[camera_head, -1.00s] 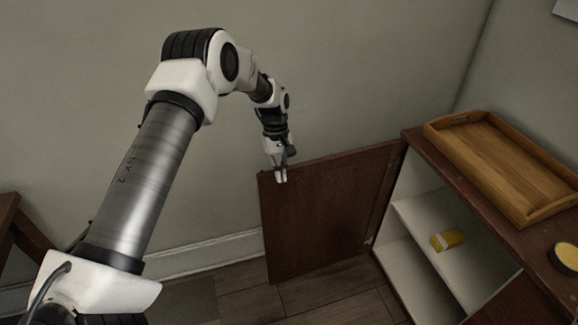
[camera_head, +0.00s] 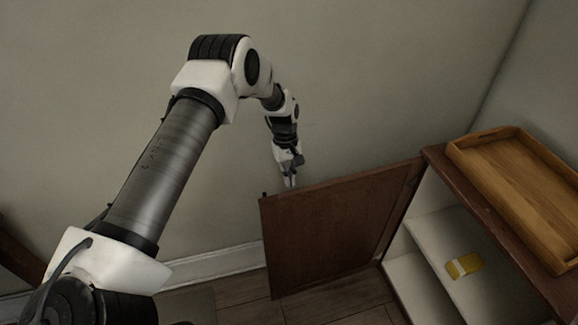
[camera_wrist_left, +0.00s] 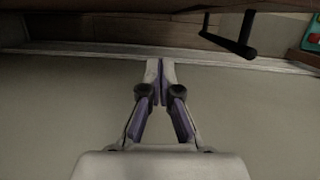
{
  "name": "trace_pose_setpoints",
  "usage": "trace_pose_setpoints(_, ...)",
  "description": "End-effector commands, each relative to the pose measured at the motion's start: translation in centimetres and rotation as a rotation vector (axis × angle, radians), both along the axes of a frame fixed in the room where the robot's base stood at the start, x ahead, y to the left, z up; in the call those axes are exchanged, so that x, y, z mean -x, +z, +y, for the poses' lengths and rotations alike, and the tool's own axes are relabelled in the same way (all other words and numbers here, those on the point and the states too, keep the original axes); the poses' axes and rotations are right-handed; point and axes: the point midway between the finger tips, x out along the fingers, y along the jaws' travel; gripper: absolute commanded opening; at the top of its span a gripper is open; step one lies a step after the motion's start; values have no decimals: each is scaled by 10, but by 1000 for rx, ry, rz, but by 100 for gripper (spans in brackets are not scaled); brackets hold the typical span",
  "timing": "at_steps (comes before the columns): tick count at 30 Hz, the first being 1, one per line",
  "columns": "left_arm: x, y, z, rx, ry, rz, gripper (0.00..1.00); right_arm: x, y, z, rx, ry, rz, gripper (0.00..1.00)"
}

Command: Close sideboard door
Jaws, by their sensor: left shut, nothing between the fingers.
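The sideboard (camera_head: 435,170) stands at the right in the head view with its dark brown door (camera_head: 330,228) swung wide open. The door's inner face shows, and its hinge side is at the right. My left gripper (camera_head: 290,184) is shut and empty. It sits behind the door's top edge, on the outer side near the wall, and its tips are partly hidden by the door. In the left wrist view the two fingertips (camera_wrist_left: 160,62) are together. A black bar handle (camera_wrist_left: 242,38) shows there, ahead and to the right of the fingers. My right gripper is not in view.
A wooden tray (camera_head: 515,190) lies on the sideboard top. A yellow item (camera_head: 465,265) lies on a white inner shelf (camera_head: 440,236). The wall (camera_head: 350,80) is close behind my left gripper, with a pale baseboard (camera_head: 215,263) below. The wooden floor in front of the door looks clear.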

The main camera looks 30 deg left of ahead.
Motion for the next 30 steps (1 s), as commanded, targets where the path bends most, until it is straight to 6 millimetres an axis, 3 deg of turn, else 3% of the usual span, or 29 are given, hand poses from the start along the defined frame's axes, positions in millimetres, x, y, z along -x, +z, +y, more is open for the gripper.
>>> trace_pose_setpoints(5, 7, -39, -7, -1, -1, 4, 0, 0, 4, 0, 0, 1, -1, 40)
trace_pose_setpoints(13, 29, -35, -37, 0, -1, 1, 0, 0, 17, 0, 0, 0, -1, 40)
trace_pose_setpoints(30, 35, -35, -42, 1, 23, 1, 0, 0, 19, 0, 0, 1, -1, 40)
